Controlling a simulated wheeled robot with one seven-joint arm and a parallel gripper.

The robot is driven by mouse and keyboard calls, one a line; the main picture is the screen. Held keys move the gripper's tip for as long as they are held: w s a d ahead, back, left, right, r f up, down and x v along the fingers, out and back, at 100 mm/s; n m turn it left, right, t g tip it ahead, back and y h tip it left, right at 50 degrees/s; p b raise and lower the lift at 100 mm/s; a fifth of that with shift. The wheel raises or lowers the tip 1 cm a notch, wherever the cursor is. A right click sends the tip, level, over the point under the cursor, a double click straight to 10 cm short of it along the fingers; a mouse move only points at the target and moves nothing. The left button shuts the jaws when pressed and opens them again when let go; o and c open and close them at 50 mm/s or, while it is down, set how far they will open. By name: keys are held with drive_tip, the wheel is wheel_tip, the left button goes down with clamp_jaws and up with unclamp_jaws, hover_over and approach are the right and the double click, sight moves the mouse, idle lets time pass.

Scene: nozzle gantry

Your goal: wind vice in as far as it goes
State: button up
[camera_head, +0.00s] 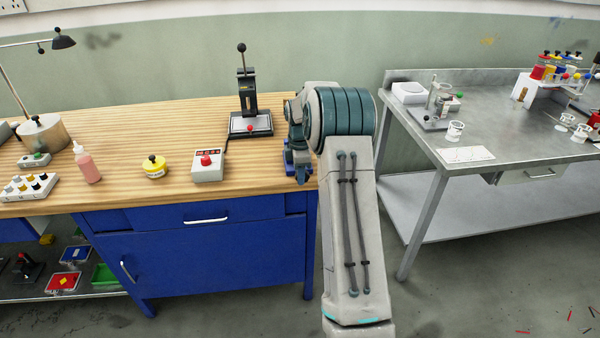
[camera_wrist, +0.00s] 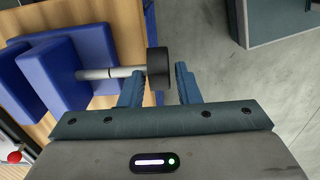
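The blue vice (camera_wrist: 53,72) sits at the right end of the wooden bench. A bare length of its silver spindle (camera_wrist: 100,73) shows, with a black round knob (camera_wrist: 157,68) at its outer end. My gripper (camera_wrist: 160,72) is open, one finger on each side of the knob. A narrow gap shows between the knob and the right finger; I cannot tell if the left finger touches it. In the head view a little of the vice (camera_head: 289,158) shows beside my arm, which hides most of it.
The wooden bench (camera_head: 110,128) holds a black press (camera_head: 248,100), a control box with a red button (camera_head: 208,165) and a yellow pot (camera_head: 154,168) left of my arm. A metal table (camera_head: 395,115) stands to the right, with floor between.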

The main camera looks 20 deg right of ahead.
sight(308, 175)
clamp_jaws()
drive_tip(key=shift+d+y, duration=0.1)
drive_tip(key=shift+y, duration=0.2)
